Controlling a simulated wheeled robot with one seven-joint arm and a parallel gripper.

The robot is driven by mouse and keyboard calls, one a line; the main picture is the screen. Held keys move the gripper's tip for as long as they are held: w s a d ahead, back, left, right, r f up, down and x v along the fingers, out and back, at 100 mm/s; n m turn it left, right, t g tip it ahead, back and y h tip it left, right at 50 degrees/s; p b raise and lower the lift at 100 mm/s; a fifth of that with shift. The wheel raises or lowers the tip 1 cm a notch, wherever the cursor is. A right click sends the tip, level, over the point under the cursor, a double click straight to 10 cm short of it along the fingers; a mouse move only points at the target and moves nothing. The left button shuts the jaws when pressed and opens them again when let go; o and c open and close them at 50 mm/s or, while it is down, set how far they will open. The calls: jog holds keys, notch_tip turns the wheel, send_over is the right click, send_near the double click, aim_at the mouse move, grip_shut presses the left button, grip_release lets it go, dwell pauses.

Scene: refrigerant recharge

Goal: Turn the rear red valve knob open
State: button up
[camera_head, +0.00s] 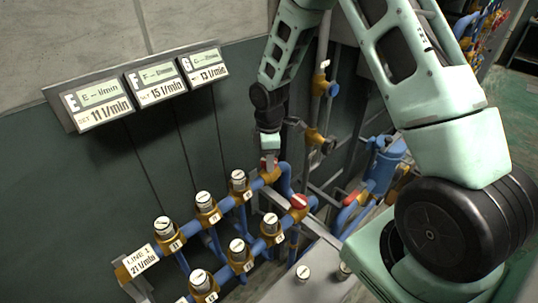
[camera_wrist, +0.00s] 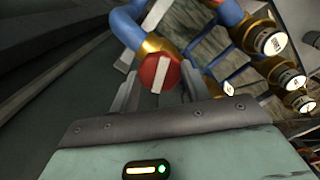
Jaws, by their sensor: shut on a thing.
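The rear red valve knob (camera_head: 264,164) sits on a brass fitting at the far end of the back blue pipe. In the wrist view the red knob (camera_wrist: 150,71) faces me, with a pale bar across its face. My gripper (camera_head: 269,157) reaches down onto it from above. In the wrist view my gripper (camera_wrist: 160,84) has one finger on each side of the knob and is shut on it. The fingers partly hide the knob in the head view.
A second red knob (camera_head: 299,202) sits nearer on the front pipe. Several white-capped valves (camera_head: 204,200) line both blue pipes. Three flow displays (camera_head: 156,84) hang on the wall at left. A blue canister (camera_head: 386,165) stands to the right.

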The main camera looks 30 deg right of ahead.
jog(key=shift+w+r, duration=0.15)
jog(key=shift+r, duration=0.05)
jog(key=shift+r+n+p, duration=0.15)
jog(key=shift+n+p, duration=0.55)
jog(key=shift+n, duration=0.5)
jog(key=shift+n+p, duration=0.35)
jog(key=shift+n, duration=0.75)
jog(key=shift+n+p, duration=0.65)
jog(key=shift+n, duration=0.15)
jog(key=shift+n+p, duration=0.65)
jog(key=shift+n, duration=0.65)
